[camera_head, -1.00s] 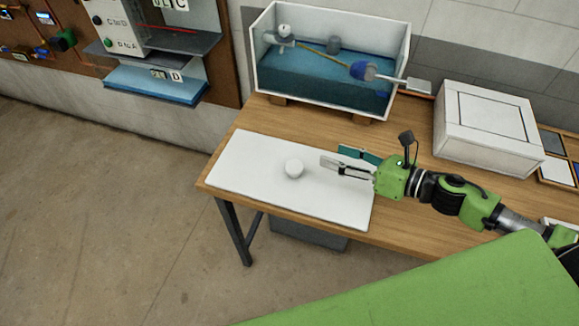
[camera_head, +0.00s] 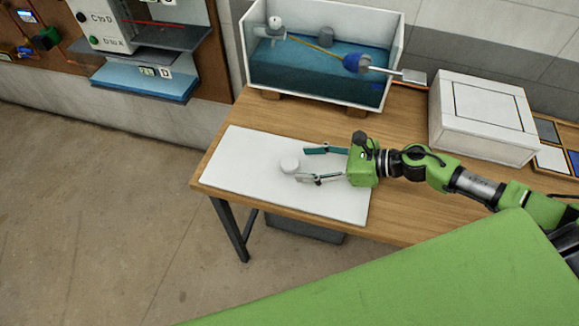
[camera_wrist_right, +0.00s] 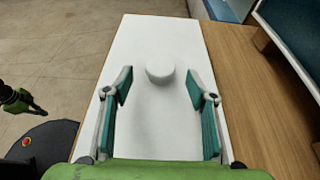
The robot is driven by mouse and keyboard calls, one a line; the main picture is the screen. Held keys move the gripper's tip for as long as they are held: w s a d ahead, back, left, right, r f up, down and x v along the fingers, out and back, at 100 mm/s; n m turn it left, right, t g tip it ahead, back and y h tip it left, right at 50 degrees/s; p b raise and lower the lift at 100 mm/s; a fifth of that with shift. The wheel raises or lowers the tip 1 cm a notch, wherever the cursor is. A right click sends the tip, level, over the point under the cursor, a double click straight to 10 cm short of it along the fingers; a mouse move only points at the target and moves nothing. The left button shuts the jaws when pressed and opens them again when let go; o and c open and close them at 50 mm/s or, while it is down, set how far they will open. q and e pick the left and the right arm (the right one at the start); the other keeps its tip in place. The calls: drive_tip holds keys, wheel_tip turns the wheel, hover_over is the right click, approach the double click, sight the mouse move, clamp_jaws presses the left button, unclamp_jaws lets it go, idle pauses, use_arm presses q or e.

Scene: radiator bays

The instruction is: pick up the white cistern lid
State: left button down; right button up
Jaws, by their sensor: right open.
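The white cistern lid (camera_head: 248,167) is a flat white slab lying on the wooden table, with a round white knob (camera_head: 290,163) near its middle. In the right wrist view the lid (camera_wrist_right: 155,35) runs away from me and the knob (camera_wrist_right: 160,72) stands ahead, between the lines of the two fingers. My right gripper (camera_head: 310,164) is open and empty over the lid, its fingertips close to the knob's right side. In the right wrist view the open gripper (camera_wrist_right: 160,88) shows its teal finger pads on either side, just short of the knob.
A white open-front cistern (camera_head: 325,18) with blue water and a float stands behind the lid. A white box (camera_head: 482,118) and a tray of tiles (camera_head: 552,158) are at the right. Bare table (camera_head: 395,222) shows right of the lid.

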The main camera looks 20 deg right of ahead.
sight(292, 163)
drive_tip(key=shift+w+a+f, duration=0.1)
drive_tip(key=shift+w+a, duration=0.2)
drive_tip(key=shift+a, duration=0.1)
drive_tip(key=p+x, duration=0.2)
drive_tip(key=x, duration=0.2)
drive_tip(key=shift+w+a+f, duration=0.1)
drive_tip(key=shift+w, duration=0.05)
drive_tip(key=shift+w+a+f, duration=0.1)
drive_tip(key=shift+a+f, duration=0.05)
clamp_jaws()
